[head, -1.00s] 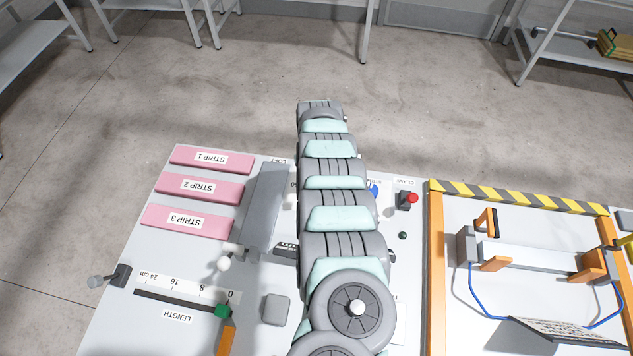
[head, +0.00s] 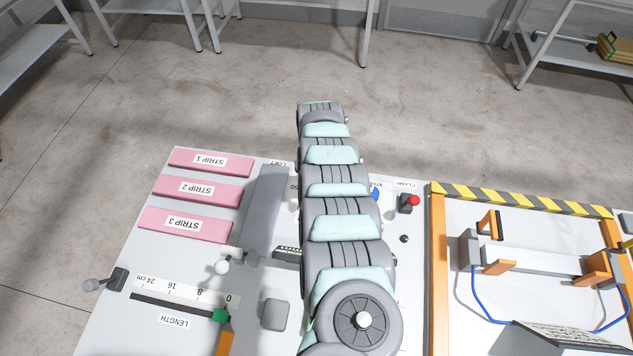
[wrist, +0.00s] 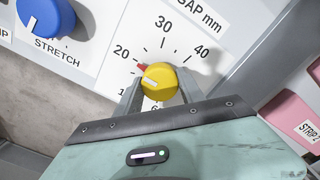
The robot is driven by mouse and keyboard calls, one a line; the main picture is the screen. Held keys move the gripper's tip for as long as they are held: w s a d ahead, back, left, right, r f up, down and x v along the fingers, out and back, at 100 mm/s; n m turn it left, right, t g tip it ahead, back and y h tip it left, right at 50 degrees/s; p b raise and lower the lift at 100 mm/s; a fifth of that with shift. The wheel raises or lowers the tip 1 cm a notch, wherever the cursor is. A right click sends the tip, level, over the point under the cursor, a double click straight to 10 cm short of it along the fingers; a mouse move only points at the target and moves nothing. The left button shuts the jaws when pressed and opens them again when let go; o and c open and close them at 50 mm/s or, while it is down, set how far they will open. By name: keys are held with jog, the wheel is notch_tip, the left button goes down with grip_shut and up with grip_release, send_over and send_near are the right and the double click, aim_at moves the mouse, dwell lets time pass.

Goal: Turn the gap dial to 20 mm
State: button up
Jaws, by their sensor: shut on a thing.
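The yellow gap dial (wrist: 160,79) is in the middle of the wrist view, on a white panel marked "GAP mm" (wrist: 200,16). The numbers below the dial are partly covered by the fingers and gripper body. In the head view my arm hides the dial and the gripper.
A blue STRETCH knob (wrist: 46,15) is left of the dial. Pink strips (head: 210,163) lie at the left of the bench beside a grey bar (head: 266,210). A red clamp button (head: 414,200) is right of my arm, near the orange-edged frame (head: 437,270).

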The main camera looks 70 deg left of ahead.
jog(key=o, duration=1.4)
jog(key=shift+c, duration=0.2)
notch_tip(320, 180, up, 11)
jog(key=shift+f, duration=0.1)
